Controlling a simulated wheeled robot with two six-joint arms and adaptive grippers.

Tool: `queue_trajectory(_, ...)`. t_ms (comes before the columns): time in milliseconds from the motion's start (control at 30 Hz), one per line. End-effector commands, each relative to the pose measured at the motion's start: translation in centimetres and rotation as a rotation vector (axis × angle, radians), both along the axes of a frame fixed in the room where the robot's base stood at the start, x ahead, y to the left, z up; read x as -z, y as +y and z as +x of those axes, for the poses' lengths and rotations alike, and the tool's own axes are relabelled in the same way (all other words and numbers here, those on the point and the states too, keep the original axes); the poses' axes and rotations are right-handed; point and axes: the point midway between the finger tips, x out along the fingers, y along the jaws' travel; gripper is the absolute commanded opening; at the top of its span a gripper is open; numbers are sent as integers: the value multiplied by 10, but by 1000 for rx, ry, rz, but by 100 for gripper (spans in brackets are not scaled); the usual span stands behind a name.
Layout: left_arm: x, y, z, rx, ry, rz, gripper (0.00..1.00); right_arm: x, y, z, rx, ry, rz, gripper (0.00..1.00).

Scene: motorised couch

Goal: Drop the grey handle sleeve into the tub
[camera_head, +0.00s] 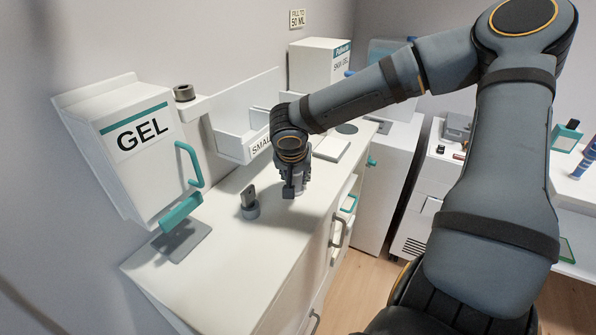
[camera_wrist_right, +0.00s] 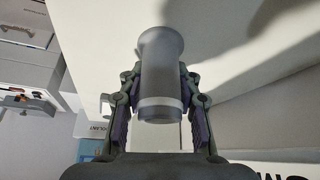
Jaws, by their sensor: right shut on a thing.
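My right gripper (camera_head: 293,191) hangs pointing down above the white counter. In the right wrist view it is shut on a grey handle sleeve (camera_wrist_right: 161,70), a smooth cylinder with a flared end between the fingers. In the head view the sleeve is mostly hidden by the gripper. A white open bin (camera_head: 235,139), with a label whose visible part reads "SMAL", is fixed at the wall behind and left of the gripper; it looks like the tub, and its inside is partly hidden by my arm. My left gripper is not in view.
A grey round piece with a dark upright part (camera_head: 249,207) stands on the counter (camera_head: 215,285) left of the gripper. A GEL dispenser (camera_head: 140,140) with teal handles hangs on the wall at left. A white box (camera_head: 320,65) stands behind. The counter's front is clear.

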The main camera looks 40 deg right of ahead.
Motion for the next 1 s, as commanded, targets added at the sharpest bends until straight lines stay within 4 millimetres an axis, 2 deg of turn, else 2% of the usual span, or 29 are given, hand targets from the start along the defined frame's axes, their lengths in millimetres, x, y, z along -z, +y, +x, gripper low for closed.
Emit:
queue_trajectory(133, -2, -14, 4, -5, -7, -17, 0, -1, 1, -1, 0, 4, 2, 0)
queue_trajectory(367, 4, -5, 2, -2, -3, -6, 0, 7, 1, -1, -1, 5, 1, 0)
queue_trajectory(400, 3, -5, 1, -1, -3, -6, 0, 5, 1, -1, -1, 4, 2, 36)
queue_trajectory(533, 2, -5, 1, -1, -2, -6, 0, 5, 1, -1, -1, 4, 2, 54)
queue_trajectory(833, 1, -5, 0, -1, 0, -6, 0, 3, 0, -1, -1, 4, 2, 55)
queue_trajectory(1000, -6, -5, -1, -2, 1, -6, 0, -18, 6, -4, -4, 1, -2, 55)
